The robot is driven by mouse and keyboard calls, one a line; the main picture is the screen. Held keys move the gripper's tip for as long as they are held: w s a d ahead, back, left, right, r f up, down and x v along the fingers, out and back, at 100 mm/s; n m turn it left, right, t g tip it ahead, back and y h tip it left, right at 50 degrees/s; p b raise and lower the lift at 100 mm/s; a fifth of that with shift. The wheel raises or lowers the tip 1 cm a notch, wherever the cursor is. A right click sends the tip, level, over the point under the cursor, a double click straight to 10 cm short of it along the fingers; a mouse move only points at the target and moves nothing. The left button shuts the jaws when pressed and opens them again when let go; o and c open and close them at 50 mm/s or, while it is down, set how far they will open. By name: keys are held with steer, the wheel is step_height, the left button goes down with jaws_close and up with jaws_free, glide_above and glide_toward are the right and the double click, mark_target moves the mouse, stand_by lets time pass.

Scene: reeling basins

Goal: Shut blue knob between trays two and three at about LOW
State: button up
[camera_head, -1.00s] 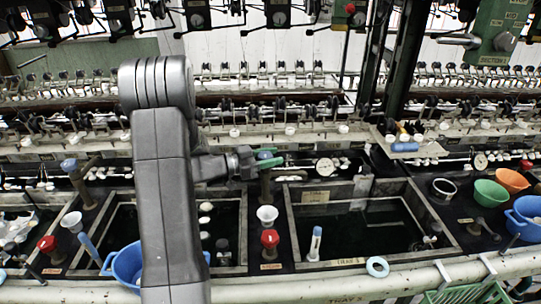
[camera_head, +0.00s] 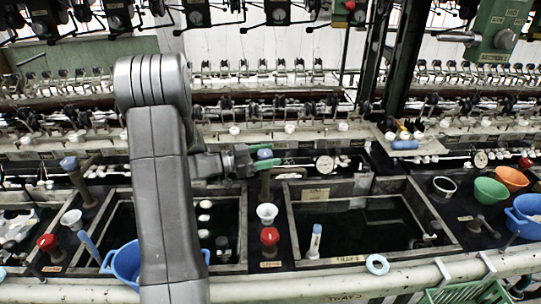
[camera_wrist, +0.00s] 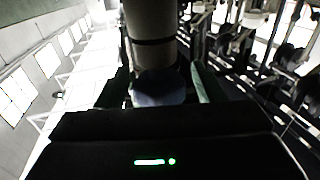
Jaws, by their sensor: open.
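The blue knob (camera_head: 264,154) sits on top of a brown upright pipe (camera_head: 265,186) between the tray to the left (camera_head: 246,222) and the tray labelled TRAY 3 (camera_head: 287,226). My gripper (camera_head: 273,155) is open, with its green fingers on either side of the knob, reaching in from the left. In the wrist view, the blue end of the knob (camera_wrist: 159,90) lies between my two fingers (camera_wrist: 163,86), in front of the pipe. Whether the fingers touch the knob, I cannot tell. The palm hides part of the knob there.
Another blue-knobbed pipe (camera_head: 69,163) stands at the left. A blue bucket (camera_head: 122,263) is partly behind my arm. Green and orange bowls (camera_head: 490,191) are at the right.

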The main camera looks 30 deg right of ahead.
steer(key=b+v, duration=0.1)
steer(key=v, duration=1.1)
steer(key=shift+a+b, duration=0.35)
steer(key=shift+a, duration=0.05)
